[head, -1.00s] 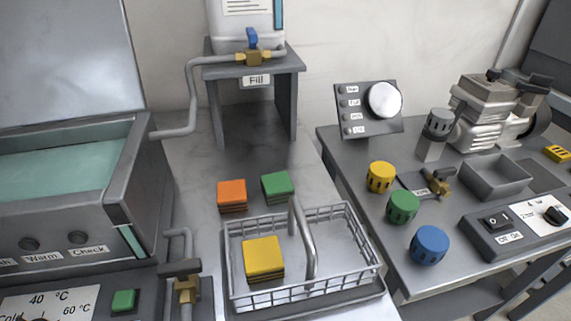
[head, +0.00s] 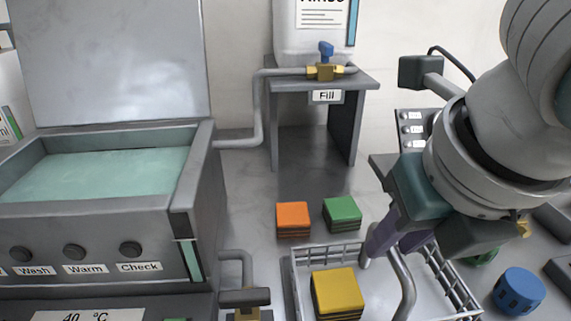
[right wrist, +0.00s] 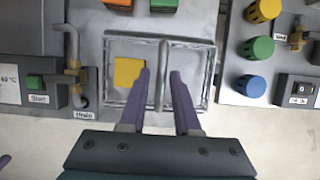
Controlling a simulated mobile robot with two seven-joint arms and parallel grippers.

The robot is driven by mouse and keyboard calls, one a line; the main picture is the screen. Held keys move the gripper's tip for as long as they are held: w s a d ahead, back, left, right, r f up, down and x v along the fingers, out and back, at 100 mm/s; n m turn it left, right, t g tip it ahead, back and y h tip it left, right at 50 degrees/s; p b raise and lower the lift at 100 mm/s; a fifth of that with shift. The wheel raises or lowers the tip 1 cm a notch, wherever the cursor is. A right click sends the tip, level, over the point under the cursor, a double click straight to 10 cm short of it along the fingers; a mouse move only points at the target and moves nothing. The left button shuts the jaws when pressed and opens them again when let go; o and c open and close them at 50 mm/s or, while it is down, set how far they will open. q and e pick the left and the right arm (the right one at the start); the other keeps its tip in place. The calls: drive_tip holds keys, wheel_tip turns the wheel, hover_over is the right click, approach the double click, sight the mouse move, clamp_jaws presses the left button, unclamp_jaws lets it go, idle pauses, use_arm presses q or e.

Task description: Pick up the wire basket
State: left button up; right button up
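The wire basket (head: 296,285) stands on the grey counter at the lower middle of the head view, with a yellow block (head: 337,293) inside. Its arched handle (head: 405,281) rises across the middle. The basket also shows in the right wrist view (right wrist: 204,48). My right gripper (head: 392,240) is above the basket, fingers pointing down. In the right wrist view its purple fingers (right wrist: 160,75) are apart, with the handle between them; I see no grip on it. The right arm hides the basket's back right part. A purple tip at the wrist view's lower left edge looks like my left gripper.
An orange block (head: 293,219) and a green block (head: 342,213) lie behind the basket. A tank (head: 190,190) stands left, a fill stand (head: 345,130) behind. A drain valve (head: 245,297) is close on the left. A blue knob cap (head: 519,291) is on the right bench.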

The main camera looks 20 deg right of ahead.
drive_tip(key=b, duration=0.2)
hover_over(380, 277)
drive_tip(key=s+a, duration=0.2)
drive_tip(key=f, duration=0.4)
drive_tip(key=shift+w+f, duration=0.2)
drive_tip(key=shift+f, duration=0.15)
drive_tip(key=shift+w+f, duration=0.25)
drive_tip(key=shift+f, duration=0.1)
clamp_jaws()
drive_tip(key=shift+r, duration=0.1)
